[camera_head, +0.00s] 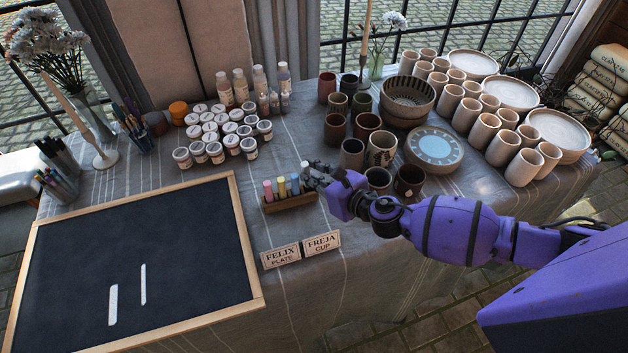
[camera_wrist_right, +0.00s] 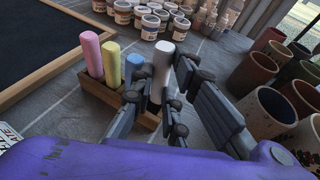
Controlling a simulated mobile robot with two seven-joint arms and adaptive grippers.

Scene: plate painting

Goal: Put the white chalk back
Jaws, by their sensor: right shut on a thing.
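The white chalk (camera_head: 305,164) stands nearly upright at the right end of the wooden chalk holder (camera_head: 290,205). In the right wrist view the white chalk (camera_wrist_right: 162,66) is between the fingers of my right gripper (camera_wrist_right: 166,88), which is shut on it. The chalk's lower end is partly hidden by the fingers, so I cannot tell whether it rests in the holder (camera_wrist_right: 97,91). Pink chalk (camera_head: 267,187), yellow chalk (camera_head: 281,186) and blue chalk (camera_head: 295,184) stand in the holder, left of the white one. My left gripper is not in view.
A framed blackboard (camera_head: 130,250) with two white strokes lies at left. Brown cups (camera_head: 352,152) stand close behind my right arm. A blue-centred plate (camera_head: 434,147) lies farther right.

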